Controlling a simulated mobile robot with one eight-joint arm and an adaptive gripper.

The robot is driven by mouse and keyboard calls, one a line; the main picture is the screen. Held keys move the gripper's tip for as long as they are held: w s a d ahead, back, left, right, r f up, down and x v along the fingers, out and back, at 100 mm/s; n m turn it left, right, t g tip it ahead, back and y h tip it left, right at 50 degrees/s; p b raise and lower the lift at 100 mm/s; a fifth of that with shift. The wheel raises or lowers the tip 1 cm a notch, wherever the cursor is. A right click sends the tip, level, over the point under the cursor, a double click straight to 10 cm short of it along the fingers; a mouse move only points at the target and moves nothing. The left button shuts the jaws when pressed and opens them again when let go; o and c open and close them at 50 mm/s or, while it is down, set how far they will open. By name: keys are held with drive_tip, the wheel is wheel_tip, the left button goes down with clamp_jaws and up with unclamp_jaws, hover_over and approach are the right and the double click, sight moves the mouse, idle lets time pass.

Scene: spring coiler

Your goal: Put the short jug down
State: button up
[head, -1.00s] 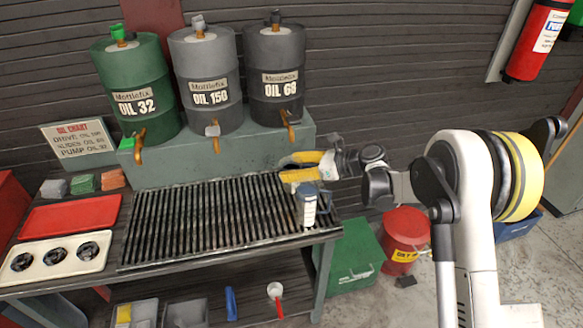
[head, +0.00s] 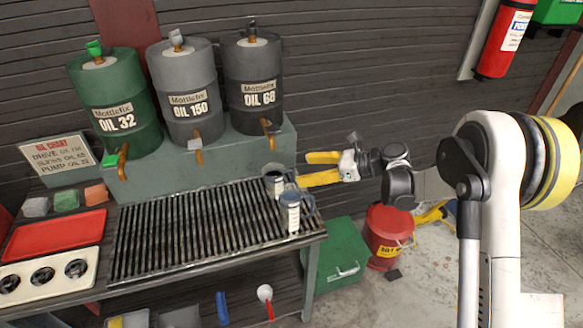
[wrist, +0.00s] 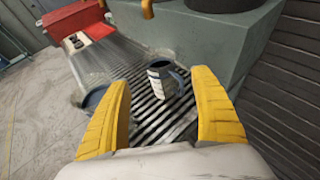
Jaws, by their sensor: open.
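The short jug (head: 272,187), grey with a pale band, stands upright on the slatted drain grate (head: 185,232) of the bench. It also shows in the wrist view (wrist: 158,84), beyond the fingertips. A second, taller-looking jug (head: 291,217) stands nearer the grate's right front corner; in the wrist view my left finger partly hides it. My gripper (head: 306,169), with yellow fingers, is open and empty to the right of the short jug. The fingers are spread wide, and the jug is clear of them.
Three oil drums, green (head: 115,108), grey (head: 186,95) and dark (head: 252,85), stand on a raised block with taps over the grate's back. A red tray (head: 53,235) lies left. A green box (head: 340,250) and red bin (head: 388,235) stand on the floor at right.

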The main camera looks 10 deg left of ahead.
drive_tip(key=shift+s+d+r, duration=0.1)
drive_tip(key=shift+d+r, duration=0.05)
drive_tip(key=shift+d, duration=0.3)
drive_tip(key=shift+r, duration=0.1)
drive_tip(key=s+d+r+n+t+h, duration=0.3)
drive_tip(key=s+d+r+n+h, duration=0.45)
drive_tip(key=s+d+r, duration=0.55)
drive_tip(key=s+d+f+n+t+h, duration=0.2)
drive_tip(key=s+d+n+h, duration=0.4)
drive_tip(key=s+d+n, duration=0.5)
drive_tip(key=s+d+t, duration=0.1)
drive_tip(key=s+d, duration=0.4)
drive_tip(key=shift+s+d, duration=0.25)
drive_tip(key=shift+d, duration=0.15)
